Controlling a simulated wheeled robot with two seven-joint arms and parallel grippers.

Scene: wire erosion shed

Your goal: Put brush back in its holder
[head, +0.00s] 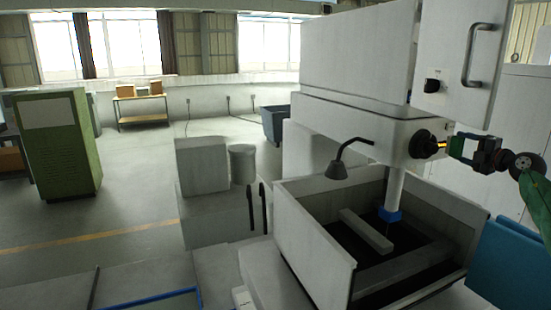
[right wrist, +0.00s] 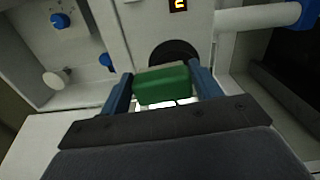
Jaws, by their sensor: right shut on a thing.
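My right gripper (head: 456,146) comes in from the right in the head view, at the side of the white machine head. In the right wrist view its two blue fingers (right wrist: 162,92) are shut on a green block with a paler top edge, which I take to be the brush (right wrist: 162,86). Just beyond the block is a dark round part (right wrist: 173,52) on the machine's face; it also shows in the head view (head: 423,145). I cannot tell whether block and round part touch. No brush holder can be made out for certain. My left gripper is out of view.
The white machine (head: 355,60) has an open tank (head: 315,225) below, with a bar and a blue-tipped column inside. A black lamp (head: 337,171) stands at the tank's rim. A door with a handle (head: 480,55) is above the gripper.

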